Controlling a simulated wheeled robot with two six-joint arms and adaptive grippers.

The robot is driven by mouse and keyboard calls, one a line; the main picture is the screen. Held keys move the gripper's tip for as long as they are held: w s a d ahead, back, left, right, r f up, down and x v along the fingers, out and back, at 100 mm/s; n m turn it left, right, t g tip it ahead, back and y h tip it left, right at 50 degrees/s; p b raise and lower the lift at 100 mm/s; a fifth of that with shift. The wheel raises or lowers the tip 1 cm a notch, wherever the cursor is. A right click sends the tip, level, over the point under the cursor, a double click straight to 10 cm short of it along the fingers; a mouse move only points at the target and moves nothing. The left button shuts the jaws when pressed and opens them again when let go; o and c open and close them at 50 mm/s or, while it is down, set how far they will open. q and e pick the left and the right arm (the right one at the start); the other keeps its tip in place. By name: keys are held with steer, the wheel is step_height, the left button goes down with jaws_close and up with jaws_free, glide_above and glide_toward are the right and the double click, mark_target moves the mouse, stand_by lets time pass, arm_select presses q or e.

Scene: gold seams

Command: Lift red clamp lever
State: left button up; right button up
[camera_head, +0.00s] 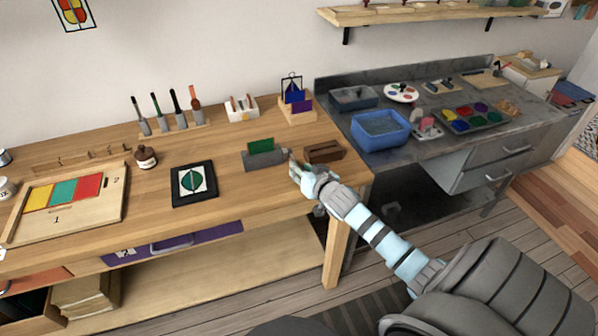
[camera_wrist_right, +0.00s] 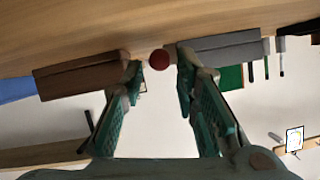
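The red knob of the clamp lever (camera_wrist_right: 159,59) shows in the right wrist view between my right gripper's fingertips, with a gap on either side. The grey clamp (camera_head: 250,161) stands on the wooden bench and holds an upright green sheet (camera_head: 261,145). The clamp also shows in the right wrist view (camera_wrist_right: 225,48), to the right of the knob. My right gripper (camera_head: 296,165) is open at the clamp's right end. It also shows open in the right wrist view (camera_wrist_right: 160,68). The lever is not clearly visible in the head view. My left gripper is not in view.
A brown wooden block (camera_head: 325,152) sits close to the right of my right gripper. A black-framed tile (camera_head: 194,184) lies left of the clamp. A tool rack (camera_head: 172,129) and a white holder (camera_head: 242,115) stand behind. A blue tub (camera_head: 380,131) is on the grey bench.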

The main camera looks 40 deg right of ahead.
steer(key=shift+x, duration=1.15)
steer(key=shift+c, duration=0.6)
jaws_close()
